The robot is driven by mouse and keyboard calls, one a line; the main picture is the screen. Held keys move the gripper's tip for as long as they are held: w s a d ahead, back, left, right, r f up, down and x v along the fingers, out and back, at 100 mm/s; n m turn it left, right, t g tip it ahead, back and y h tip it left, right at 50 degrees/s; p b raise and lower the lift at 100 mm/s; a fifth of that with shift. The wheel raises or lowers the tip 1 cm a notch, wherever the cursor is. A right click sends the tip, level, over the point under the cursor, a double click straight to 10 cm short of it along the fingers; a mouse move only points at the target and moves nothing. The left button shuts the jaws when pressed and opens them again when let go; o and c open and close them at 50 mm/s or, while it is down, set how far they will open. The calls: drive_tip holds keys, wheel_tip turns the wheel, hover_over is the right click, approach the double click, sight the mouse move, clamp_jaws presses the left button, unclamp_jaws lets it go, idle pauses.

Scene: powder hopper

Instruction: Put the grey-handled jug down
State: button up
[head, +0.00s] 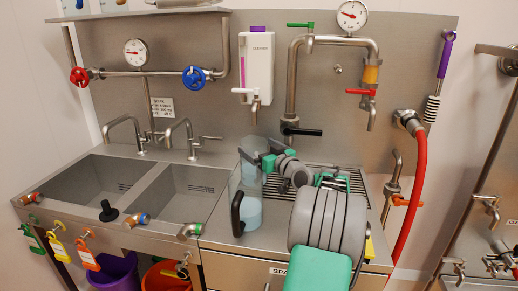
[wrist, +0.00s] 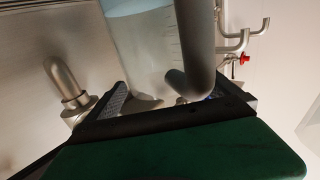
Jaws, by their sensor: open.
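The grey-handled jug (head: 249,172) is clear and stands upright at the left end of the drainer, behind a second jug (head: 250,213) with a black handle and pale blue contents. My gripper (head: 264,157) is at the right side of the grey-handled jug. In the wrist view the jug's clear wall (wrist: 140,45) and thick grey handle (wrist: 196,45) fill the upper middle. My gripper (wrist: 180,108) is open there, with the handle's end between its fingers. I cannot tell whether they touch it. The jug's base is hidden in the head view.
A double sink (head: 90,187) with taps lies to the left. The slotted drainer (head: 335,182) is to the right, partly behind my arm. A white dispenser (head: 257,68) and steel pipe (head: 291,80) are on the back panel. A red hose (head: 417,190) hangs at the right.

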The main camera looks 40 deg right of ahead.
drive_tip(key=shift+r+p, duration=0.2)
drive_tip(key=shift+p, duration=0.1)
drive_tip(key=s+a+b, duration=0.1)
drive_tip(key=s+b, duration=0.1)
drive_tip(key=s, duration=1)
drive_tip(key=shift+a, duration=0.25)
